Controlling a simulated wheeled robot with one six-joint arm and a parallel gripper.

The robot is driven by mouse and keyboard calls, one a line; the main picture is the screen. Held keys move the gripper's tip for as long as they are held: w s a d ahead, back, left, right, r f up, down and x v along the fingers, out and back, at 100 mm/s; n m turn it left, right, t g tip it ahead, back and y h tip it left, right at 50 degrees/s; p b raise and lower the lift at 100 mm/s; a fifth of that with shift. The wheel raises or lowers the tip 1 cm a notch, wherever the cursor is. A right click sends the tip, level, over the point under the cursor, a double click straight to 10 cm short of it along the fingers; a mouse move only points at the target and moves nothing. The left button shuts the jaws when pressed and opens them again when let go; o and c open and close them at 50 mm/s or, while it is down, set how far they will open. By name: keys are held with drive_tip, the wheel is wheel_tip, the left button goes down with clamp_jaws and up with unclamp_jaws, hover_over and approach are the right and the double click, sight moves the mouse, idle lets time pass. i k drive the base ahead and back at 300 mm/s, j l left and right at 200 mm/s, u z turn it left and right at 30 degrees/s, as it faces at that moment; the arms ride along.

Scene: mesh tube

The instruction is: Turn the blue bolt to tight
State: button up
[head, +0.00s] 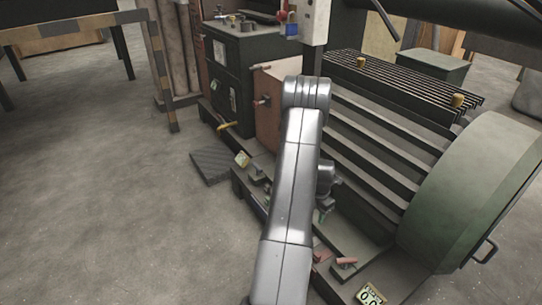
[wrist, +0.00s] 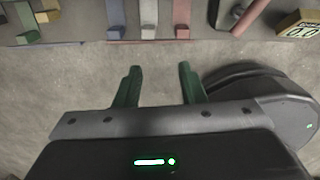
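I cannot pick out the blue bolt with certainty. In the head view my arm hides most of the gripper; only a little shows low beside the machine.
A dark red handle (wrist: 250,17) and a yellow display box (wrist: 302,24) reading about 0.0 sit at the upper right of the wrist view. The large machine (head: 375,155) with a green drum (head: 478,195) stands right of my arm. Open floor (head: 110,210) lies left.

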sight(259, 171)
drive_tip(key=i+j, duration=0.45)
drive_tip(key=i+j+z, duration=0.1)
drive_tip(key=i+j, duration=0.3)
drive_tip(key=j, duration=0.15)
drive_tip(key=i+j, duration=0.55)
drive_tip(key=i+l+z, duration=0.05)
drive_tip(key=i, duration=0.05)
